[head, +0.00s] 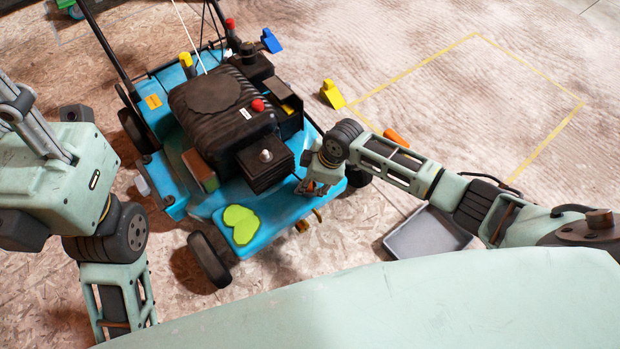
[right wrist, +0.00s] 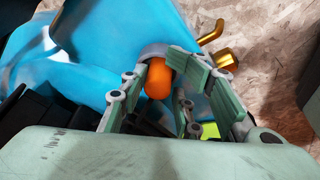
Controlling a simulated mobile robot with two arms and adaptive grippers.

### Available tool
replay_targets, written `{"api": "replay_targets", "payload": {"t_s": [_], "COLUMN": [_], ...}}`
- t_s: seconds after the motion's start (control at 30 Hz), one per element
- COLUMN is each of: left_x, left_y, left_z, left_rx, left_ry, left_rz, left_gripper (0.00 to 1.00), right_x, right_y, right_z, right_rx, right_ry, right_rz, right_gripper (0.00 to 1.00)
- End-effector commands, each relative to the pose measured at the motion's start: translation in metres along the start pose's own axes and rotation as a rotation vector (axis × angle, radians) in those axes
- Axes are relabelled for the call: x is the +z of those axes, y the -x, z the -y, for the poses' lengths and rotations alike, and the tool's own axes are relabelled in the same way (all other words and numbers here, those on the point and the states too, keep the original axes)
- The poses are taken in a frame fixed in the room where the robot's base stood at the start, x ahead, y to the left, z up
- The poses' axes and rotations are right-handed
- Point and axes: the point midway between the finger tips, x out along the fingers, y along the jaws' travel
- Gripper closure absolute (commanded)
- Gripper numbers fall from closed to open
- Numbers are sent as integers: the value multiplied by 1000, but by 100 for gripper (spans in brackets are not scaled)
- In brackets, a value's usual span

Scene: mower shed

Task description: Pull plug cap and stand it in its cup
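An orange plug cap (right wrist: 158,78) shows in the right wrist view between the fingertips of my right gripper (right wrist: 160,70), which close against its sides. A bare silvery knob (head: 265,156) tops the engine's front block.
The blue mower (head: 265,225) carries a black engine (head: 215,110) and a lime-green patch (head: 240,222). A grey tray (head: 425,235) lies on the floor below my right arm. A yellow wedge (head: 331,95) and an orange piece (head: 397,138) lie near yellow floor tape (head: 540,145).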

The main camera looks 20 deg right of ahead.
Motion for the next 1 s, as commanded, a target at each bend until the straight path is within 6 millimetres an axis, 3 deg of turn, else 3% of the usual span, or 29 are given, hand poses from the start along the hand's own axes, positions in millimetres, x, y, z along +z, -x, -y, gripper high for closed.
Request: {"api": "replay_targets", "payload": {"t_s": [0.03,0.63,0.77,1.0], "left_x": [0,2,1,1], "left_y": [1,2,2,1], "left_z": [0,1,1,0], "left_rx": [-1,-6,-4,-3], "left_ry": [0,-1,0,0], "left_rz": [1,8,7,6], "left_gripper": [60,60,60,60], "right_x": [10,7,6,5], "right_y": [-4,4,23,76], "right_z": [2,0,-1,-2], "right_rx": [-6,-4,-1,3], "right_ry": [-6,-7,-6,-5], "right_rz": [22,14,11,11], "right_gripper": [61,61,61,61]}}
